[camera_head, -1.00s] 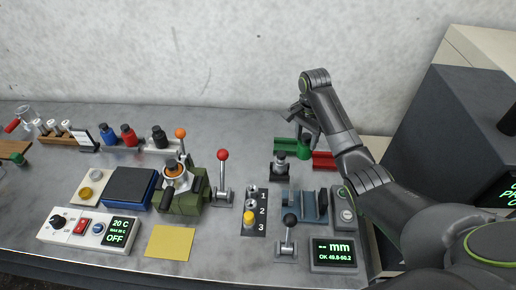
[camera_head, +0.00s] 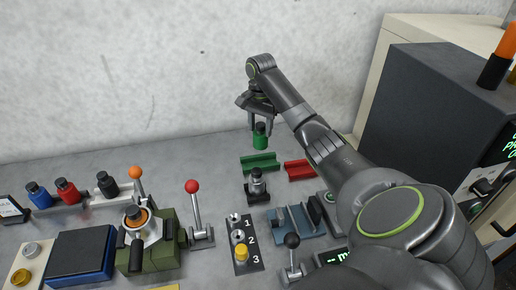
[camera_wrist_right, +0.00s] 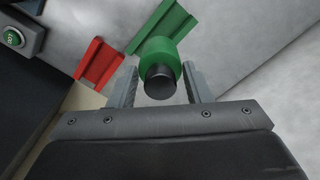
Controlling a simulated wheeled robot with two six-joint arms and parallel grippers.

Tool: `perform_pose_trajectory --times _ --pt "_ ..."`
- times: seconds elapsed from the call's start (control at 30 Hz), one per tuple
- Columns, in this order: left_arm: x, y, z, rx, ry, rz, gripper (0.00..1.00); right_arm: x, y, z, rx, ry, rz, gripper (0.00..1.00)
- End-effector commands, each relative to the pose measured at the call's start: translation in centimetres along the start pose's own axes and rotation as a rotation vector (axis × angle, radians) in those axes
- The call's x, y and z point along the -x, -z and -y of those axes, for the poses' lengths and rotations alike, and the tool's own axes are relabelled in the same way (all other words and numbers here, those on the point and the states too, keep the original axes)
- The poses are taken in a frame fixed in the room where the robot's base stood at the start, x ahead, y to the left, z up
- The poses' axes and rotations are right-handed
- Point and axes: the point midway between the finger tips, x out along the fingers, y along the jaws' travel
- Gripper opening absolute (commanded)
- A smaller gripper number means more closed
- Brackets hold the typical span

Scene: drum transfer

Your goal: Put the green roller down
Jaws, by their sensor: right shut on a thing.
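The green roller (camera_head: 260,140), a green cylinder with a black end, hangs upright from my right gripper (camera_head: 261,124). The gripper is shut on its black end. In the head view it appears above and behind the green V-shaped holder (camera_head: 260,164), apart from it. In the right wrist view the roller (camera_wrist_right: 158,52) shows between the fingers of the right gripper (camera_wrist_right: 160,80), with the green holder (camera_wrist_right: 163,25) beyond it. My left gripper is not in view.
A red holder (camera_head: 299,170) lies right of the green one. Bare table lies left of the green holder.

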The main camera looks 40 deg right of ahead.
Motion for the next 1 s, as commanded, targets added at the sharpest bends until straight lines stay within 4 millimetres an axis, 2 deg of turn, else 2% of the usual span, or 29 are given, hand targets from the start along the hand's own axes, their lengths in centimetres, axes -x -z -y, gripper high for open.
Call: perform_pose_trajectory --times 0.03,0.43,0.83,0.87,1.0 --pt "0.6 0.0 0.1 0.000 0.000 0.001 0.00 -0.6 -0.1 -0.1 0.000 -0.005 0.003 0.11" --pt "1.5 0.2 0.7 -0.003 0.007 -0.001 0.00 -6.0 -0.1 -0.1 0.000 -0.004 0.003 0.11" --pt "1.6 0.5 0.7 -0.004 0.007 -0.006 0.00 -6.6 -0.1 -0.1 0.000 -0.003 0.001 0.11" --pt "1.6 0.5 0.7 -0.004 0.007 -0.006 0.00 -6.8 -0.1 -0.1 0.000 -0.003 0.002 0.46" --pt "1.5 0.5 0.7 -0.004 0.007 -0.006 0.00 -6.8 -0.1 -0.1 0.000 -0.003 0.002 0.64"
